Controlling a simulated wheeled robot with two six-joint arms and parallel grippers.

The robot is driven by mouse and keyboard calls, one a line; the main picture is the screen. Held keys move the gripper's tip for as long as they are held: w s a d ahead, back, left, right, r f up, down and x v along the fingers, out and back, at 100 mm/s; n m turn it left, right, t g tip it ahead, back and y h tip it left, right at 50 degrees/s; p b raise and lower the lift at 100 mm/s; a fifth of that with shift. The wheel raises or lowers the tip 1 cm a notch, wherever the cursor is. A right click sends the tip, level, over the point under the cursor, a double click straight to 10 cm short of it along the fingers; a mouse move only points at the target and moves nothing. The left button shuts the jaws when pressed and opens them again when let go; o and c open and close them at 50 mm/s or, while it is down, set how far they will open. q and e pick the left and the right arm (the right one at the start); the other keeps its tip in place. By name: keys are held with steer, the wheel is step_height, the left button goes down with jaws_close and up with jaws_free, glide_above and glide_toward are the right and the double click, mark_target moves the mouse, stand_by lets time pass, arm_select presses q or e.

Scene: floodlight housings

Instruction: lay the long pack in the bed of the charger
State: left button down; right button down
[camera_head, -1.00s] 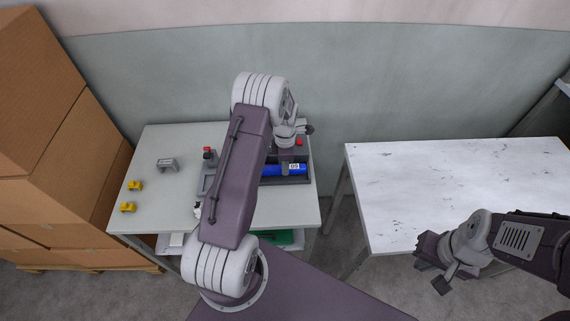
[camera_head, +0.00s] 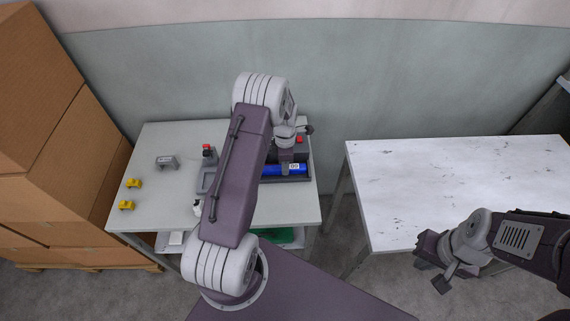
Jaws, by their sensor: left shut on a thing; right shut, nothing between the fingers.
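The long pack (camera_head: 270,170) is blue with a pale label near its right end. It lies level at the dark charger (camera_head: 306,179), on the right part of the grey table; I cannot tell whether it rests on the bed's floor. My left gripper (camera_head: 285,167) points down from above and is shut on the pack near its middle. My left arm hides the pack's left end and much of the charger. My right gripper (camera_head: 431,266) is shut and empty, by the front left edge of the white table.
The grey table (camera_head: 143,210) also holds two yellow clips (camera_head: 134,183) (camera_head: 126,205), a grey bracket (camera_head: 166,162) and a grey fixture with a red knob (camera_head: 208,150). The white marbled table (camera_head: 460,185) is bare. Cardboard boxes (camera_head: 50,170) stand at the left.

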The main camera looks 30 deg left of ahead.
arm_select(q)
steer(key=c, duration=1)
jaws_free()
steer(key=shift+o, duration=0.2)
step_height(320, 180, up, 9)
